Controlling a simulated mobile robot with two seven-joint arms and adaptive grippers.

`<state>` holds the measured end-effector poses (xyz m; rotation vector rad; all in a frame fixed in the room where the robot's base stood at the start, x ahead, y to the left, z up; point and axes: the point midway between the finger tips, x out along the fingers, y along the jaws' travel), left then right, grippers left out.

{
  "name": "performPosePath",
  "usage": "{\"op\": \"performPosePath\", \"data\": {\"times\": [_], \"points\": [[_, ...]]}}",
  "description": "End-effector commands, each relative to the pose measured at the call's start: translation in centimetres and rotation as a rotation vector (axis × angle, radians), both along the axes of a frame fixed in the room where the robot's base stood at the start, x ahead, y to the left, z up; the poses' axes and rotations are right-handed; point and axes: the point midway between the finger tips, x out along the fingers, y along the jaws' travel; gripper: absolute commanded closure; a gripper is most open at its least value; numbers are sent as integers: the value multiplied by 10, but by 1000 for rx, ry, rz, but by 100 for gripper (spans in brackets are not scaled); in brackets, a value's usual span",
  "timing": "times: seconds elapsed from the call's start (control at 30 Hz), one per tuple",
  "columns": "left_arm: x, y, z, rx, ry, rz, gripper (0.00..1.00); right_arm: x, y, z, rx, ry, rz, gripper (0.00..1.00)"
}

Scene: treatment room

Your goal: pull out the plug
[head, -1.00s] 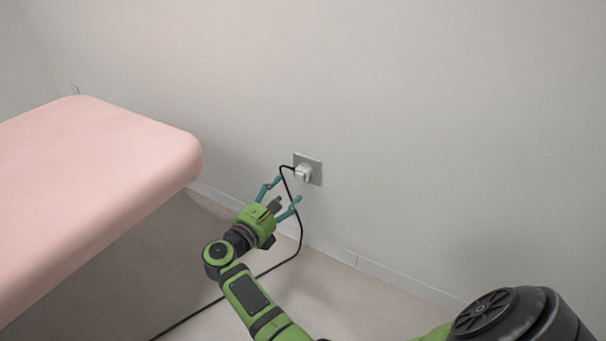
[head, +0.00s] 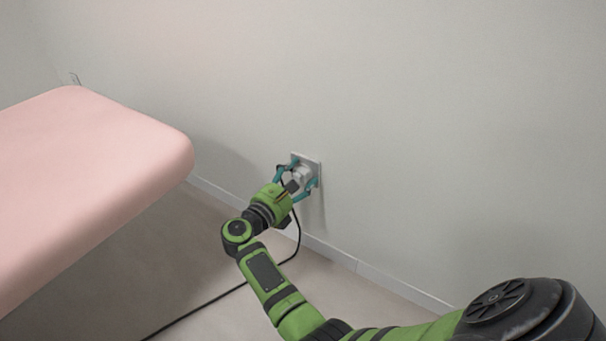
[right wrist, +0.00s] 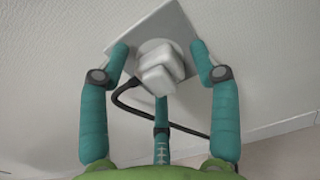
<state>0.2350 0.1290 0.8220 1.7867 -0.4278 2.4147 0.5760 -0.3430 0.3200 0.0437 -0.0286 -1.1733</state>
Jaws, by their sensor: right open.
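The white plug (right wrist: 160,68) sits in the square wall socket plate (right wrist: 178,22), with its black cord (right wrist: 126,102) bending away to the side. In the head view the plug (head: 301,174) shows in part behind the fingers of my right gripper (head: 297,178). The right gripper is open; in the right wrist view its teal fingers (right wrist: 158,62) stand on both sides of the plug, with gaps between them and the plug. A third teal finger shows below the plug. My left gripper is not in view.
A pink treatment table (head: 90,185) stands at the left, apart from the arm. The black cord runs down to the floor (head: 290,285) and off to the lower left. The wall (head: 450,120) around the socket is bare.

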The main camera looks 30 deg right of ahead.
Motion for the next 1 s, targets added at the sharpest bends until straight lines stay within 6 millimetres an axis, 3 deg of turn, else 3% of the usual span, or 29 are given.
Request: {"op": "performPosePath", "data": {"times": [1.0], "points": [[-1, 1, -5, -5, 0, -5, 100, 0, 0, 0, 0, 0, 0, 37]]}}
